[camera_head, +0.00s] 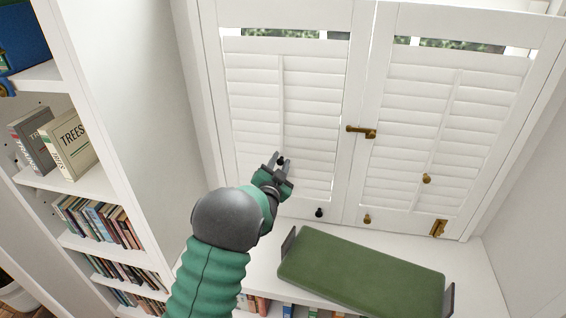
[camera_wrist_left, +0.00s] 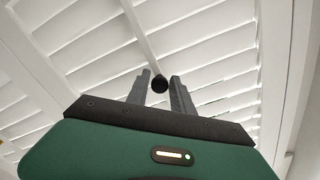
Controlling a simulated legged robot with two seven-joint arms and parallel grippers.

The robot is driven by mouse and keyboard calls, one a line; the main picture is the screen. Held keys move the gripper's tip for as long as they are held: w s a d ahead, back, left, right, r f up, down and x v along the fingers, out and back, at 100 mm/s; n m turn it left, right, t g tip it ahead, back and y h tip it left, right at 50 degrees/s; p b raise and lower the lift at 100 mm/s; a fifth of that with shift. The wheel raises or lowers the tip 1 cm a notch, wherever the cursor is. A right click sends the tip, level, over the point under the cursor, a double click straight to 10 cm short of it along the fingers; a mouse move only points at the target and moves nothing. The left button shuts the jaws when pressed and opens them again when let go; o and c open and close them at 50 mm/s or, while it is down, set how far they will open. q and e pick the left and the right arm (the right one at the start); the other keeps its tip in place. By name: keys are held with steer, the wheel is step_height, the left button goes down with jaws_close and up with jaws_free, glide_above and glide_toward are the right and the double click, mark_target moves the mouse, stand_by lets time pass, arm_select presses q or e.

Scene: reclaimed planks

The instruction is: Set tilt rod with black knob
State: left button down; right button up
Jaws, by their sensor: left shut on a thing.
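The white tilt rod (camera_head: 282,105) runs down the slats of the left shutter panel. It also shows in the left wrist view (camera_wrist_left: 136,24). Its black knob (camera_head: 280,161) is between the fingertips of my left gripper (camera_head: 279,165). In the left wrist view the round black knob (camera_wrist_left: 160,84) sits between the two grey fingers (camera_wrist_left: 161,88). My left gripper is shut on this knob. The louvre slats (camera_head: 252,90) look nearly closed. My right gripper is not in view.
A second black knob (camera_head: 319,212) is on the left panel's bottom rail. The right panel has brass knobs (camera_head: 427,179) (camera_head: 367,218). A brass latch (camera_head: 361,131) spans the panels. A green cushion (camera_head: 360,275) lies below. A bookcase (camera_head: 85,182) stands at left.

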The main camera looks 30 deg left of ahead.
arm_select(q)
step_height(320, 180, up, 3)
steer(key=shift+f+p, duration=0.2)
steer(key=shift+p, duration=0.15)
steer(key=shift+f, duration=0.1)
steer(key=c, duration=1.3)
jaws_free()
steer(key=shift+o, duration=0.2)
steer(key=b+v, duration=0.4)
steer(key=v, duration=1.3)
